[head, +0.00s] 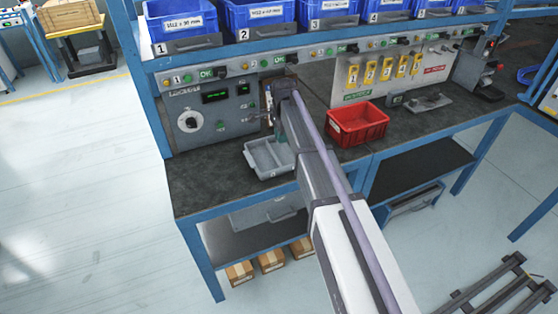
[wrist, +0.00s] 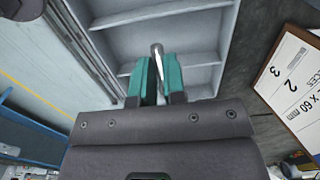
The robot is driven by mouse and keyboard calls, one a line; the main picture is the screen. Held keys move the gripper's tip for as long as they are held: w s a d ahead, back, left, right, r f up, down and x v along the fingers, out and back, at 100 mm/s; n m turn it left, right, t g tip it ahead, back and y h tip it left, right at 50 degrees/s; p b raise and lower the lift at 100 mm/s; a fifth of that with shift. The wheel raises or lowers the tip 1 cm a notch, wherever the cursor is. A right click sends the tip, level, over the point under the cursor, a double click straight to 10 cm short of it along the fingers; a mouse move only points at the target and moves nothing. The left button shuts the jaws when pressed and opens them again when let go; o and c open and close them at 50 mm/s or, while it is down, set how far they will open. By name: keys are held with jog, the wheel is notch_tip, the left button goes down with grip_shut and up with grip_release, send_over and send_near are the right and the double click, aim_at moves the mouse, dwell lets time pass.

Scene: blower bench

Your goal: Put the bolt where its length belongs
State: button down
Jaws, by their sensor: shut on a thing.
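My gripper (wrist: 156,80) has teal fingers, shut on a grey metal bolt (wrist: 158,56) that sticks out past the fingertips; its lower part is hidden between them. In the wrist view the bolt shows against a grey divided tray (wrist: 188,20). In the head view the tray (head: 258,173) stands on the bench near its front edge, with my gripper above its back right side, largely hidden by my arm. Blue bins stand on the shelf above, among them bin 1 (head: 184,33), labelled M12 x 30 mm, and bin 2 (head: 243,34), whose length I cannot read surely.
A red bin (head: 357,125) stands right of my arm. A control panel (head: 205,118) stands behind the tray, and yellow tags (head: 386,68) hang on the back panel. A framed card (wrist: 294,85) with numbers and "x 60 mm" shows right in the wrist view. The bench's left part is clear.

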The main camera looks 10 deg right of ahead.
aim_at(281, 156)
notch_tip(281, 156, down, 7)
jog(key=b, duration=0.5)
jog(key=shift+a, duration=0.1)
jog(key=shift+r, duration=0.3)
jog(key=shift+f, duration=0.2)
jog(key=c, duration=1.7)
grip_release()
jog(key=shift+f, duration=0.1)
jog(key=o, duration=0.5)
